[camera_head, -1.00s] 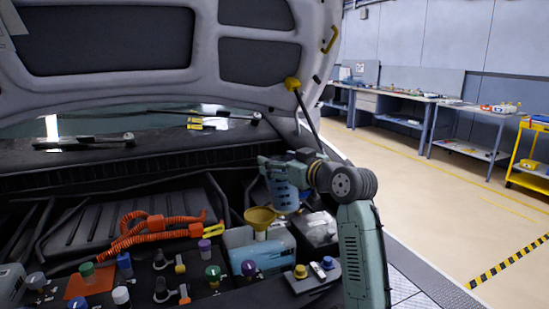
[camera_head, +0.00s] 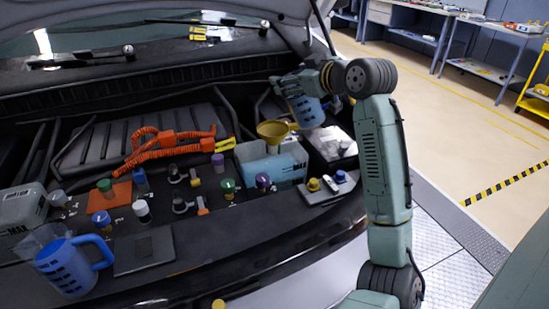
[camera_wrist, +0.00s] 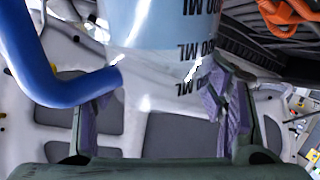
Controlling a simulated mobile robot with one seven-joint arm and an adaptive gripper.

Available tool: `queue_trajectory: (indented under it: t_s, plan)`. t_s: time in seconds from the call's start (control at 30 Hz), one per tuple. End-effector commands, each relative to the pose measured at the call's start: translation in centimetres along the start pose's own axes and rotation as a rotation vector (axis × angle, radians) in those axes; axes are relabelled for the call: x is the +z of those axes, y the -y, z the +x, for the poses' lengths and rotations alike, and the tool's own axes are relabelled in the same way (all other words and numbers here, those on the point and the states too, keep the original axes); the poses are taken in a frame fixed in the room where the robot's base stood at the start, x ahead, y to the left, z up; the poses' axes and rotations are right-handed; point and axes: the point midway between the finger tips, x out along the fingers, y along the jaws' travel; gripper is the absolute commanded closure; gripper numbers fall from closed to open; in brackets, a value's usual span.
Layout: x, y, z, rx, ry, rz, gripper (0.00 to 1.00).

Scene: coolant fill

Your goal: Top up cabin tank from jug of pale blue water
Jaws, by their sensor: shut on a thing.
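My gripper (camera_head: 290,84) is shut on a clear jug (camera_head: 307,112) holding pale blue water, above and a little right of a yellow funnel (camera_head: 273,129). The funnel stands in the top of a translucent tank (camera_head: 286,168) with light blue contents and a MAX mark. In the wrist view the jug (camera_wrist: 160,25) sits between the purple finger pads of my gripper (camera_wrist: 160,98), with its blue handle (camera_wrist: 62,85) at left and ML marks on its wall. I cannot make out a stream from the jug.
Another jug (camera_head: 70,265), with darker blue contents, stands at front left beside a dark flat pad (camera_head: 144,250). A second MAX-marked tank (camera_head: 22,212) is at far left. Several coloured caps and orange hoses (camera_head: 160,147) fill the engine bay. The raised hood is overhead.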

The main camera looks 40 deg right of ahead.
Motion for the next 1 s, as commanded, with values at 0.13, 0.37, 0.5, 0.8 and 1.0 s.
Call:
queue_trajectory:
  t_s: [0.13,0.37,0.5,0.8,1.0]
  plan:
    - [-0.33,0.04,-0.01,0.000,0.025,-0.032,0.97]
    - [-0.22,0.14,0.08,0.000,0.068,-0.074,0.97]
    - [-0.18,0.13,0.08,0.000,0.067,-0.073,0.97]
    - [-0.18,0.11,0.07,0.001,0.067,-0.072,0.97]
    - [-0.18,0.11,0.07,0.001,0.067,-0.072,0.97]
